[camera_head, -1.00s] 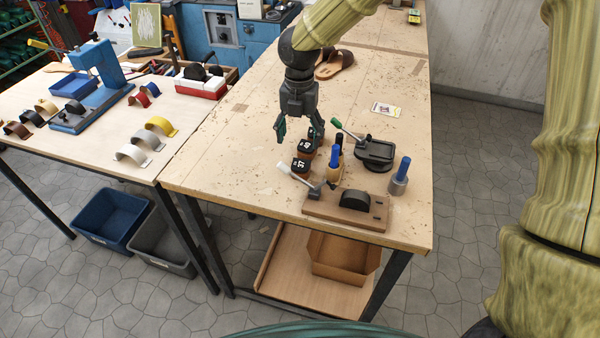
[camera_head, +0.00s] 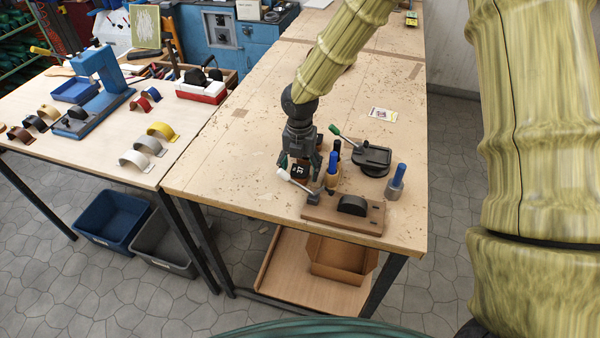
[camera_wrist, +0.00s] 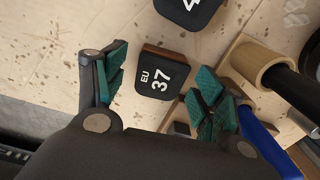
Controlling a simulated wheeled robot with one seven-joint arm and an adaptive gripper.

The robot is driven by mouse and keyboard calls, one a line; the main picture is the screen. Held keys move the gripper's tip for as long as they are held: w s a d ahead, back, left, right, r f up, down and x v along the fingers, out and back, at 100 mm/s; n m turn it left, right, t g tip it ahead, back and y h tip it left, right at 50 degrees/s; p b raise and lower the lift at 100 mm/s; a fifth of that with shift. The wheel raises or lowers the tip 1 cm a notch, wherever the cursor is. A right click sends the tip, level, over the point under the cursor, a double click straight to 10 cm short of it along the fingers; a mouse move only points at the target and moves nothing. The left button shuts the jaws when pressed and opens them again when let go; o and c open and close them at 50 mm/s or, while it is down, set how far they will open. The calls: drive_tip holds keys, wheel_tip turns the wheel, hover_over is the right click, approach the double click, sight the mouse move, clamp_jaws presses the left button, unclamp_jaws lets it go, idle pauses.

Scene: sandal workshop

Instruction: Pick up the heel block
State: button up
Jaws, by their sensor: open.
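A heel block (camera_wrist: 158,74) with a black top marked "EU 37" and brown sides stands on the wooden workbench. In the head view its top (camera_head: 299,170) shows just below my gripper. A second, similar block (camera_wrist: 190,9), its number cut off, sits at the top edge of the wrist view. My gripper (camera_head: 300,161) points down, its green-padded fingers open. In the wrist view one finger (camera_wrist: 110,72) is left of the 37 block and the other (camera_wrist: 208,98) is right of it. I see no clear contact, and the finger height against the block is hard to judge.
A black fixture with a green-handled lever (camera_head: 372,158) and a blue-handled tool (camera_head: 396,182) are to the right. The left part of the workbench (camera_head: 225,165) is clear.

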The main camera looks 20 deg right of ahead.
drive_tip(key=shift+f, duration=0.55)
drive_tip(key=c, duration=1.1)
drive_tip(key=shift+r, duration=0.1)
